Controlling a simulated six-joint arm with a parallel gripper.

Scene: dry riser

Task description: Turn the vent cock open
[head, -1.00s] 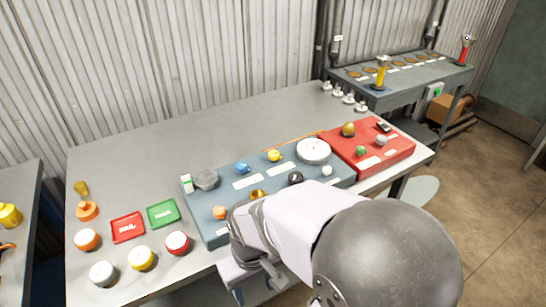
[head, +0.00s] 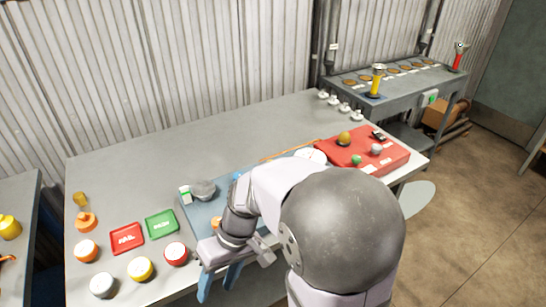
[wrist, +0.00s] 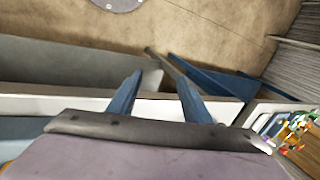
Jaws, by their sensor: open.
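The blue panel (head: 190,213) lies on the bench, mostly covered by my arm. A small blue fitting (head: 237,176) and part of an orange knob (head: 215,222) show on it beside my arm. I cannot tell which fitting is the vent cock; it may be hidden. My gripper (head: 217,287) is over the bench's front edge, in front of the panel, with its blue fingers apart and empty. In the wrist view my gripper (wrist: 158,77) has nothing between its fingers and faces the bench edge and floor.
A red board (head: 350,150) with several knobs lies right of the panel. A red FAIL tray (head: 127,238) and a green tray (head: 162,224) lie left, with several round-topped pots, including a red one (head: 175,254), near the front edge. The bench's back left is clear.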

